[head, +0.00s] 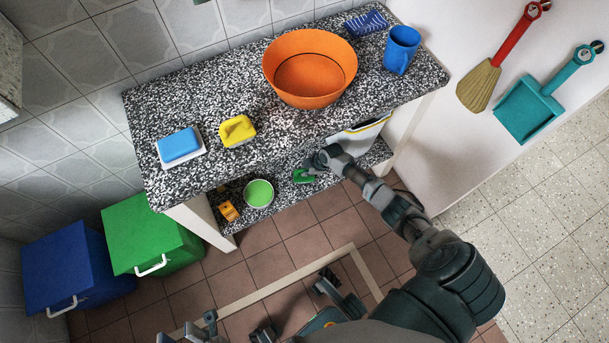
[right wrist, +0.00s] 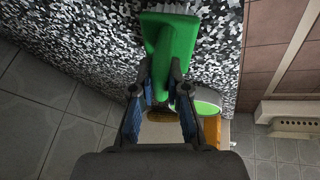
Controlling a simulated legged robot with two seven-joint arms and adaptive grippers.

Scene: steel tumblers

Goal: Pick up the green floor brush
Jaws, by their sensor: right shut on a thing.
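The green floor brush (head: 303,176) is on the speckled lower shelf, partly behind my right gripper (head: 318,162) in the head view. In the right wrist view, the brush (right wrist: 172,45) has a wide green head, pale bristles at the top edge and a handle pointing toward me. My right gripper (right wrist: 160,85) is shut on the handle, one finger on each side. I cannot tell whether the bristles touch the shelf. Dark parts of mine, seemingly my left gripper (head: 236,328), show at the bottom edge, away from the brush; its jaws are unclear.
A green-filled bowl (head: 259,193) and an orange-yellow item (head: 229,211) share the lower shelf (head: 285,193). The countertop (head: 215,95) overhangs the shelf. Blue (head: 65,272) and green (head: 150,235) bins stand left.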

